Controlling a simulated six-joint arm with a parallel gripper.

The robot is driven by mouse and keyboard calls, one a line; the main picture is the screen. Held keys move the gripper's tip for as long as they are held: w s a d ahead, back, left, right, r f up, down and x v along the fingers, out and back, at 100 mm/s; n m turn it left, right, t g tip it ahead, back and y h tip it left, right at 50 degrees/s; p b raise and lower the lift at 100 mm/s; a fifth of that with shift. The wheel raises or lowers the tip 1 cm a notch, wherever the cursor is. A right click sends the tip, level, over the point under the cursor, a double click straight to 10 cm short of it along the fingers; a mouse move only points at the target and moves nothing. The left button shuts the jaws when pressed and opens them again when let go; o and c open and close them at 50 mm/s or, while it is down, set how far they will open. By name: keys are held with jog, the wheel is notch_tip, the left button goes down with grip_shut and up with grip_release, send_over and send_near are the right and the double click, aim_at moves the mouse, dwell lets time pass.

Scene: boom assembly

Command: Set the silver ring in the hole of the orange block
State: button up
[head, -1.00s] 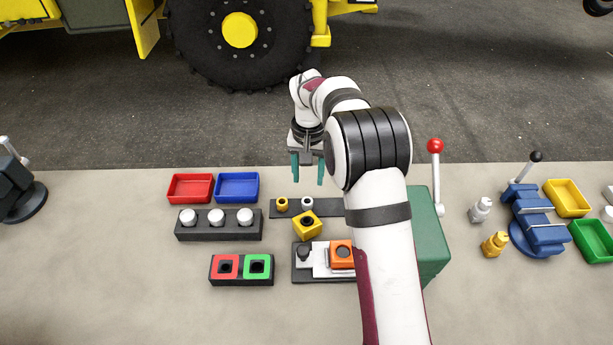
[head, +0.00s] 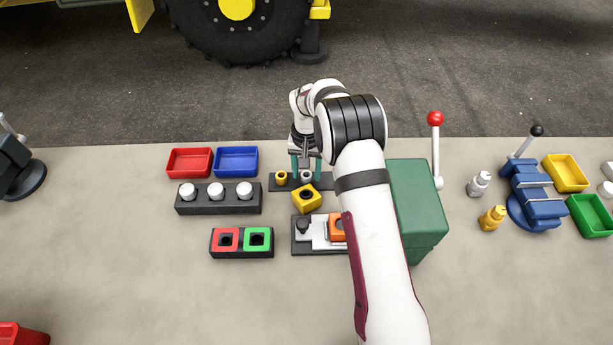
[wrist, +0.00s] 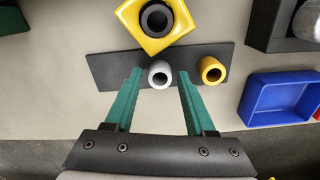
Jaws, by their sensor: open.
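The silver ring (head: 307,176) stands on a dark strip (head: 277,186) beside a gold ring (head: 281,177). In the wrist view, the silver ring (wrist: 160,73) lies between and just ahead of the tips of my gripper (wrist: 159,74), with clear space on both sides. My gripper (head: 306,177) is open and empty, with its green fingers reaching down around the silver ring. The orange block (head: 337,228) sits on a light plate on a dark base, partly hidden behind my arm. Its hole is mostly hidden in the head view.
A yellow block (head: 306,198) with a dark hole stands close to the silver ring. A dark rack (head: 218,200) with white pegs, red and blue trays, and a red-and-green socket block (head: 242,243) are left. A green box (head: 418,210) with a red-knobbed lever (head: 436,150) is right.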

grip_shut()
jog(key=shift+r, duration=1.4)
jog(key=s+d+r+n, duration=0.3)
jog(key=s+d+r, duration=0.1)
jog(key=s, duration=0.4)
jog(key=s+d+r+n, duration=0.3)
jog(key=s+d+r, duration=0.1)
jog(key=s, duration=0.4)
jog(key=shift+w+a+f, duration=0.15)
jog(key=shift+f, duration=0.95)
jog(key=shift+w+a+f, duration=0.1)
jog(key=shift+f, duration=0.95)
